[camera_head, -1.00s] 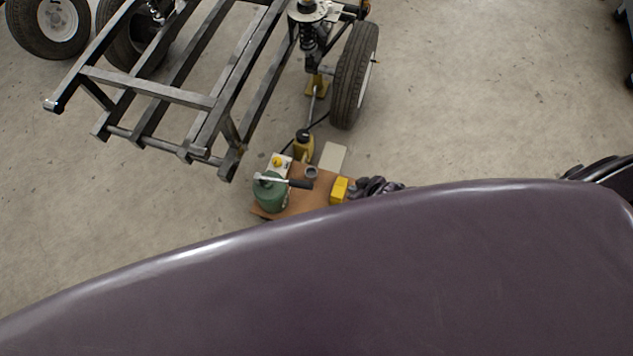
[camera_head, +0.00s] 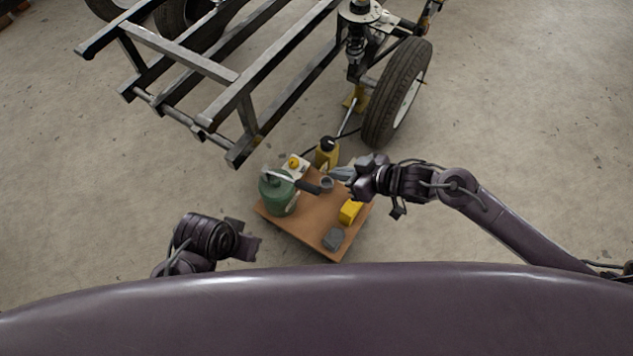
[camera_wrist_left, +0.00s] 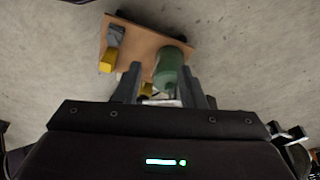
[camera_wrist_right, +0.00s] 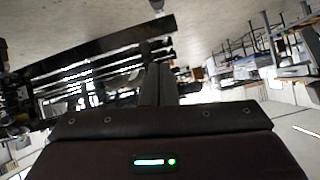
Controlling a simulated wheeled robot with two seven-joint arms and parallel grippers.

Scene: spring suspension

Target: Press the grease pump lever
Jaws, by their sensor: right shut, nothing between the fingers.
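The green grease pump (camera_head: 279,196) stands on a brown board, and its lever (camera_head: 308,186) is a light bar with a dark grip pointing right. The pump also shows in the left wrist view (camera_wrist_left: 168,66). My right gripper (camera_head: 340,174) is shut and empty, just right of the lever's grip; I cannot tell whether they touch. Its fingers sit together in the right wrist view (camera_wrist_right: 158,84), where the pump does not show. My left gripper (camera_head: 253,243) is low and left of the board, apart from the pump. Its fingers stand apart in the left wrist view (camera_wrist_left: 161,88).
The brown board (camera_head: 300,228) also carries a yellow block (camera_head: 350,211), a grey piece (camera_head: 334,238) and a small grey cup (camera_head: 326,184). A yellow bottle (camera_head: 327,155) stands behind. A metal frame (camera_head: 240,105) and wheel (camera_head: 392,95) lie beyond. Floor to the left is clear.

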